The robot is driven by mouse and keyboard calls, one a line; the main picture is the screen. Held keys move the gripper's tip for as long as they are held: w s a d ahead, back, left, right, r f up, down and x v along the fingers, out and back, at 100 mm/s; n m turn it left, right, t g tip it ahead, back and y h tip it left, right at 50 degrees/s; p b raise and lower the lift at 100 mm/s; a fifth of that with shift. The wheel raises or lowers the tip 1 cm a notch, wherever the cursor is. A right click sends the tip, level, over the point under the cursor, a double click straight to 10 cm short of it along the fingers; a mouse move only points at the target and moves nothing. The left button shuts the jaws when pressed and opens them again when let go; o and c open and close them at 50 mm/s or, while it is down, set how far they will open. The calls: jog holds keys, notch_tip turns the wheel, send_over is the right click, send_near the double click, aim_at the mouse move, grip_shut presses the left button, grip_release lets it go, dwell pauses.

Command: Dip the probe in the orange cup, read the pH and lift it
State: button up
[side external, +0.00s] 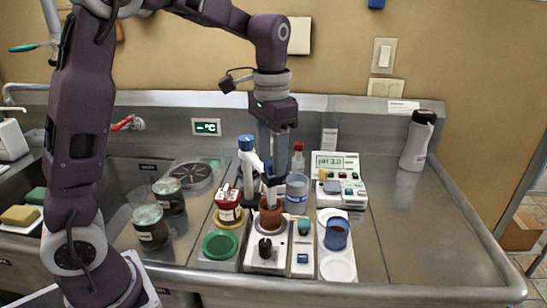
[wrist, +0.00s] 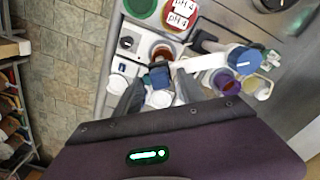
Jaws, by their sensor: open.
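The orange cup (side external: 270,216), rust-brown in this light, stands on a white unit with a black knob. It also shows in the wrist view (wrist: 162,52). A pale probe shaft (side external: 271,197) stands upright with its lower end in the cup; how deep its tip sits is hidden. My gripper (side external: 272,180) is directly above the cup, around the probe's top. In the wrist view the open fingers (wrist: 158,86) stand either side of a dark blue block (wrist: 157,77), which looks like the probe's head. The meter display (side external: 332,162) reads pH 3.0.
A white stand with a blue cap (side external: 246,144) rises close behind the cup. A red pH 4 jar (side external: 228,207) and a green lid (side external: 220,245) are at left.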

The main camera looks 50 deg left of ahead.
jog(key=shift+f, duration=0.3)
grip_shut()
dwell(1.2)
